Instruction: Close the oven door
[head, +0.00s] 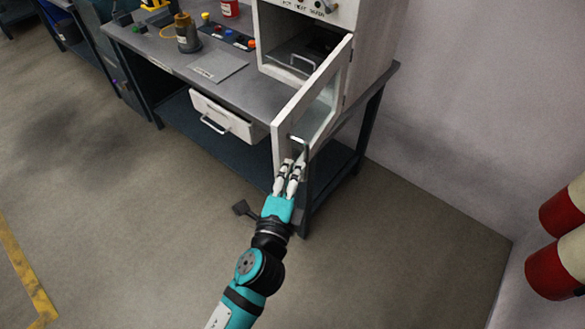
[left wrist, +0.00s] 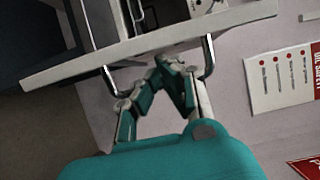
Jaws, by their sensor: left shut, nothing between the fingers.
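The white oven (head: 375,45) stands on the right end of the workbench. Its glass-paned door (head: 311,83) is wide open and juts out toward me; its white edge also crosses the left wrist view (left wrist: 80,65). My left gripper (head: 291,165) is at the door's near end, in front of its outer part. In the left wrist view the gripper (left wrist: 166,68) is shut and empty, with its fingers between the two legs of the metal door handle (left wrist: 209,58). The fingers hide part of the handle, and I cannot tell if they touch it. My right gripper is not in view.
The grey workbench (head: 160,55) holds a brown pump-like container (head: 187,33), a flat plate (head: 218,66) and a button panel (head: 228,35). A white drawer (head: 222,117) sticks out below. Red-and-cream cylinders (head: 555,272) stand at the right. The floor in front is free.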

